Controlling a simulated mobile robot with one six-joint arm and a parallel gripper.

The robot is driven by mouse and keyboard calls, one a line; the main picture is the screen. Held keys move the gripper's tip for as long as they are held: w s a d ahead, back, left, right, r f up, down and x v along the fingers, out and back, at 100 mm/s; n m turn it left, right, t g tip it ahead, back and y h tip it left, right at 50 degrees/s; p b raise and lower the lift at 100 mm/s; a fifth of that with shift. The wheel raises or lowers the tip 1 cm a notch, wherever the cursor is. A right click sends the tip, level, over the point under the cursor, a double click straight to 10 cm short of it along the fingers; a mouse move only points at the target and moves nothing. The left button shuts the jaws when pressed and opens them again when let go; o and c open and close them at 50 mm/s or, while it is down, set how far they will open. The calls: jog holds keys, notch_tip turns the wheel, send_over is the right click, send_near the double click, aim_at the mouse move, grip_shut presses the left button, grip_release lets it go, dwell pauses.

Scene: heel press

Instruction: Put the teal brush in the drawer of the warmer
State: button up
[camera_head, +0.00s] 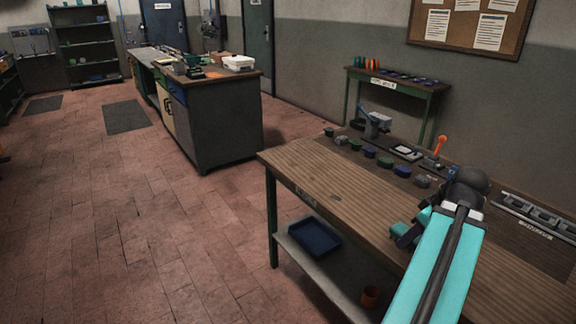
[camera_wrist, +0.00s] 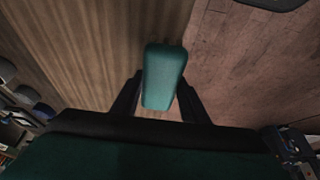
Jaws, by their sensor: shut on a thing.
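My gripper (camera_wrist: 157,99) is shut on the teal brush (camera_wrist: 163,72), which shows as a rounded teal block between the two dark fingers in the wrist view. In the head view my gripper (camera_head: 407,238) is at the front edge of the wooden bench, with the teal brush (camera_head: 399,229) sticking out to its left. In the wrist view the bench edge runs behind the brush, with floor to the right. I cannot pick out the warmer or its drawer for certain in either view.
The wooden bench (camera_head: 330,192) bears a row of small coloured pieces, a grey press (camera_head: 374,122) and an orange-knobbed lever (camera_head: 439,145). A blue tray (camera_head: 314,237) is on its lower shelf. A dark cabinet bench (camera_head: 222,125) stands farther back. Open floor lies left.

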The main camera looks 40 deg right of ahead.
jog(key=shift+w, duration=0.1)
jog(key=w+a+r+n+y, duration=0.25)
jog(key=w+a+n, duration=0.45)
jog(key=w+a, duration=1.6)
jog(key=w+a+r+m+h+p, duration=0.1)
jog(key=w+a+m, duration=0.2)
jog(key=w+a, duration=0.5)
jog(key=w+a+r+m+h, duration=0.1)
jog(key=w+a+m, duration=0.3)
jog(key=w+a, duration=0.5)
jog(key=a+r, duration=0.1)
jog(key=a, duration=0.7)
jog(key=shift+w+a+p, duration=0.25)
jog(key=shift+w+p, duration=0.05)
jog(key=shift+p, duration=0.1)
jog(key=shift+r+h, duration=0.1)
jog(key=shift+h, duration=0.15)
